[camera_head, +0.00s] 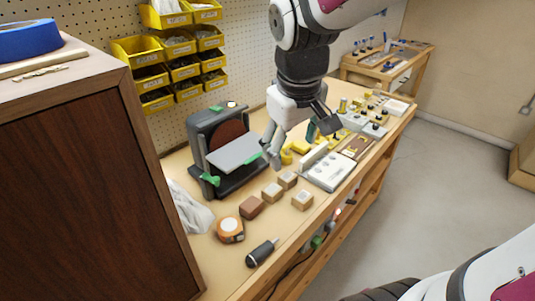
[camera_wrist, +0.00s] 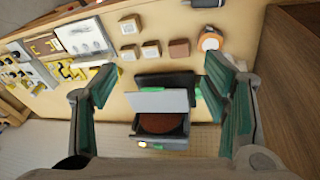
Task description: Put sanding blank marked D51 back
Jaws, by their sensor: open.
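Several small wooden blocks lie on the bench: a darker brown block (camera_head: 251,207), two paler blocks (camera_head: 272,193) (camera_head: 287,180) in a row with it, and a pale block (camera_head: 302,200) set apart to the right. Their marks are too small to read, so I cannot tell which is D51. The disc sander (camera_head: 235,152), with a grey table and a reddish disc, stands at the back. My gripper (camera_head: 293,146) is open and empty above the bench, right of the sander. In the wrist view the sander (camera_wrist: 160,101) shows between the spread fingers.
An orange and white tape measure (camera_head: 230,230) and a black-handled tool (camera_head: 261,252) lie near the front edge. A dark cabinet (camera_head: 95,190) closes off the left. A grey-white tray (camera_head: 330,171) and fixtures fill the bench farther right. Yellow bins (camera_head: 137,50) hang behind.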

